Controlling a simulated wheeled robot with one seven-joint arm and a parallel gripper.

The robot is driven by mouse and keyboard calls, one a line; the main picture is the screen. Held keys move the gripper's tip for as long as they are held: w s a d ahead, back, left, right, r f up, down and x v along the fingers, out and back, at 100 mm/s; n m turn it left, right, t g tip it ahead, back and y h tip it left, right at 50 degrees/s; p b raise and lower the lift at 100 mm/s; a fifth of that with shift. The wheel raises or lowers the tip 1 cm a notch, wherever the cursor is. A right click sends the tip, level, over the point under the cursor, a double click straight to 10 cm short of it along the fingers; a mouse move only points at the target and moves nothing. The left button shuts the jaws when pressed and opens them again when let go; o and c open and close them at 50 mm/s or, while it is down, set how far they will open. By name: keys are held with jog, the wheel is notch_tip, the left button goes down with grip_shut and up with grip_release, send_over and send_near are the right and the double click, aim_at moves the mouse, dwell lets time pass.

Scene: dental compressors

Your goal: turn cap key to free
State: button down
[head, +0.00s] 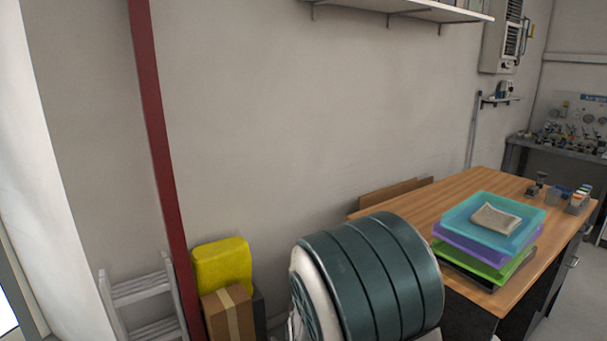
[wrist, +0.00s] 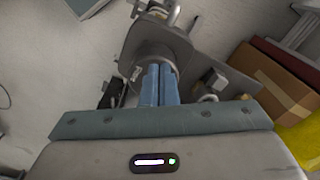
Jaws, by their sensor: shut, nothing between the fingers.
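My gripper (wrist: 159,71) shows in the wrist view with its two blue fingers side by side, shut and empty. The fingertips point at a grey round metal part (wrist: 148,32) of a piece of equipment. They overlap its near edge in the picture; I cannot tell whether they touch it. The fingers hide part of it. I cannot make out a cap key clearly. Silver fittings (wrist: 213,86) sit to the right of the fingers. The head view shows neither my gripper nor this metal part.
A cardboard box (head: 229,314) and a yellow container (head: 222,264) stand by the wall; the box also shows in the wrist view (wrist: 270,82). A red post (head: 156,130) and a ladder (head: 139,290) are at left. A wooden table (head: 420,200) holds stacked trays (head: 530,222) at right.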

jog(key=shift+w+d, duration=0.3)
jog(key=shift+d, duration=0.05)
dwell(0.7)
jog(key=shift+s+d+p, duration=0.3)
jog(key=shift+d+p, duration=0.05)
jog(key=shift+d, duration=0.15)
jog(key=shift+s, duration=0.1)
jog(key=shift+s+a+r, duration=0.15)
jog(key=shift+s, duration=0.15)
notch_tip(320, 180, up, 6)
jog(key=p, duration=0.5)
jog(key=shift+p, duration=0.35)
jog(key=s+d+r+n+t, duration=0.1)
jog(key=s+d+r, duration=0.4)
jog(key=r, duration=0.5)
jog(key=s+d+r+n+t, duration=0.2)
jog(key=s+d+r+n, duration=0.2)
jog(key=d+r, duration=0.3)
jog(key=v, duration=0.3)
jog(key=shift+s+d+r, duration=0.2)
jog(key=shift+d+r, duration=0.15)
